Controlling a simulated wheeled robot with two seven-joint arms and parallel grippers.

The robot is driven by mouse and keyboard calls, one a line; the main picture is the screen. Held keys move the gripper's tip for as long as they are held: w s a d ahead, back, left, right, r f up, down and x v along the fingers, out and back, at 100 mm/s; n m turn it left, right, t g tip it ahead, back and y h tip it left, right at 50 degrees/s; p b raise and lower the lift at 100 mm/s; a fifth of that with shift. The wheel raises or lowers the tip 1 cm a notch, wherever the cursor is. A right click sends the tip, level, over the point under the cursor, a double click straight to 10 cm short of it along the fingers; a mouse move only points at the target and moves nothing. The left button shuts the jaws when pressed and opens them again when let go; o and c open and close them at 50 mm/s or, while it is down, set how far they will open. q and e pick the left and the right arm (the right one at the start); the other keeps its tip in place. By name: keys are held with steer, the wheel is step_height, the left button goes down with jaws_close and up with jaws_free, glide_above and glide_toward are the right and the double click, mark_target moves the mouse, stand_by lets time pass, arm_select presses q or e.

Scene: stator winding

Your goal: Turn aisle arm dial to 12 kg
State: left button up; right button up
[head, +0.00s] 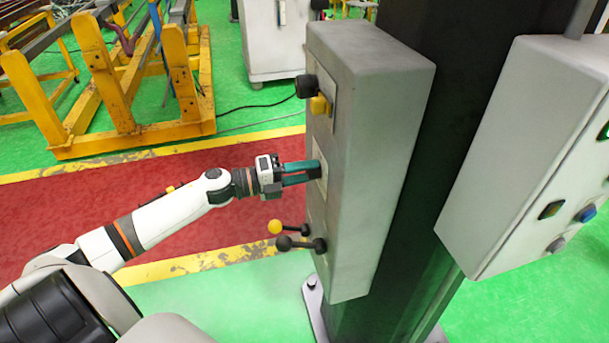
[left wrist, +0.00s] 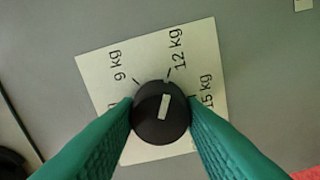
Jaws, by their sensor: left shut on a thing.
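The aisle arm dial is a round black knob (left wrist: 160,112) with a white mark, on a pale scale plate (left wrist: 100,72) in the left wrist view. The plate reads 9 kg, 12 kg and 15 kg, with another label partly hidden behind a finger. The white mark points up and slightly right, about in line with the 12 kg tick. My left gripper (head: 318,171) has its green fingers shut on the knob, one on each side, and reaches the left face of the grey box (head: 385,110) in the head view. My right gripper is not in view.
Above the gripper on the box are a black knob and a yellow knob (head: 319,105); below are yellow-tipped (head: 275,227) and black-tipped levers. A dark column stands behind the box. A second control box (head: 520,150) is at right. A yellow rack (head: 115,85) stands beyond the red walkway.

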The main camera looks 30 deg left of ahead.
arm_select(q)
steer(key=shift+m, duration=0.3)
steer(key=o, duration=1)
steer(key=shift+s+a, duration=0.1)
steer(key=shift+s+a+f+b, duration=0.15)
steer(key=shift+s+b, duration=0.1)
steer(key=shift+b, duration=0.05)
steer(key=shift+b+v, duration=0.9)
steer(key=shift+v, duration=4.7)
